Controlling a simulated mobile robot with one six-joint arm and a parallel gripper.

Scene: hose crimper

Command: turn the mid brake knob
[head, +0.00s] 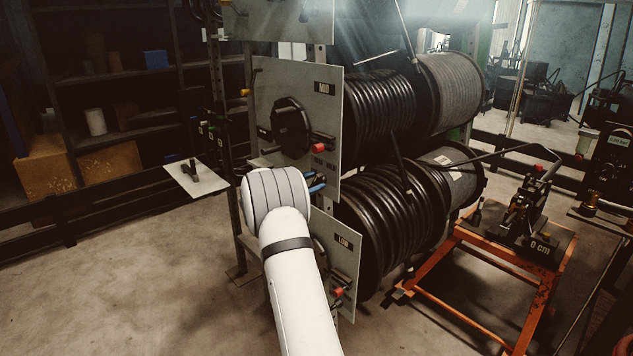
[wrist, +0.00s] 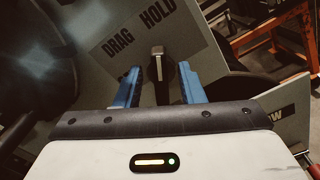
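The mid brake knob (wrist: 158,65) shows in the wrist view as a dark upright bar with a pale tip. It stands between the words DRAG and HOLD on the label (wrist: 190,30) of the grey MID panel (head: 327,78). My gripper (wrist: 158,86) has its two blue fingers on either side of the knob, with a visible gap on both sides. It is open. In the head view my gripper (head: 317,187) is at the lower part of the MID panel, mostly hidden by my white wrist. I cannot make out the brake knob in that view.
A black hub disc (head: 293,127) and a red knob (head: 317,148) sit on the MID panel. The LOW panel (head: 343,262) is below. Hose reels (head: 380,108) stand behind the panels. An orange stand (head: 440,262) is at right. The floor at left is clear.

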